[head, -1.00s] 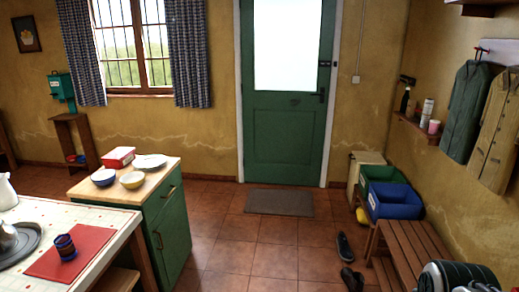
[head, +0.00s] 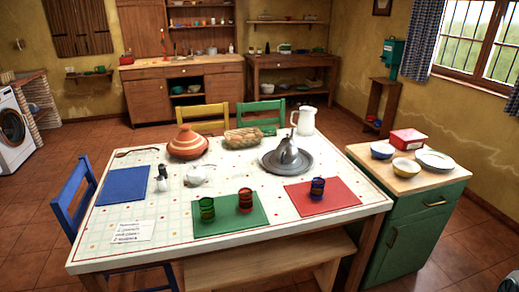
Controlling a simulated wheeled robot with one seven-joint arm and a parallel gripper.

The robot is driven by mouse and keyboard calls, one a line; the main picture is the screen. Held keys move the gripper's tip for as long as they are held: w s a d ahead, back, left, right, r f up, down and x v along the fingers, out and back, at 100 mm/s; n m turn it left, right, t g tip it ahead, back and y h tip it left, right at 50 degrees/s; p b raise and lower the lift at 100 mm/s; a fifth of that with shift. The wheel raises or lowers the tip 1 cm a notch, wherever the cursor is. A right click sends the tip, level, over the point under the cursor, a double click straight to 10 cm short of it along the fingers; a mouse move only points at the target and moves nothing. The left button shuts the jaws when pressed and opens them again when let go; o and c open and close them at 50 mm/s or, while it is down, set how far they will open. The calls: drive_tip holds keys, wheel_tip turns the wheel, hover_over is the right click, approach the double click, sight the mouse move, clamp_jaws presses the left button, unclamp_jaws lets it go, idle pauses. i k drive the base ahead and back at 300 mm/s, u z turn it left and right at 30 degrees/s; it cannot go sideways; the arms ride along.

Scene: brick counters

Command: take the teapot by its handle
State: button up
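My gripper is not in view.
On the table (head: 128,215) are an orange tagine (head: 188,143), a bread basket (head: 243,138), a white jug (head: 306,122), and coloured glasses on mats. A bench (head: 265,262) stands along the near side. A green cabinet (head: 415,215) stands close on the right.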

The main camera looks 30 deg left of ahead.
sight(287, 152)
drive_tip(key=u, duration=1)
drive_tip(key=i, duration=1.05)
drive_tip(key=u, duration=0.8)
drive_tip(key=i, duration=0.8)
drive_tip(key=u, duration=0.2)
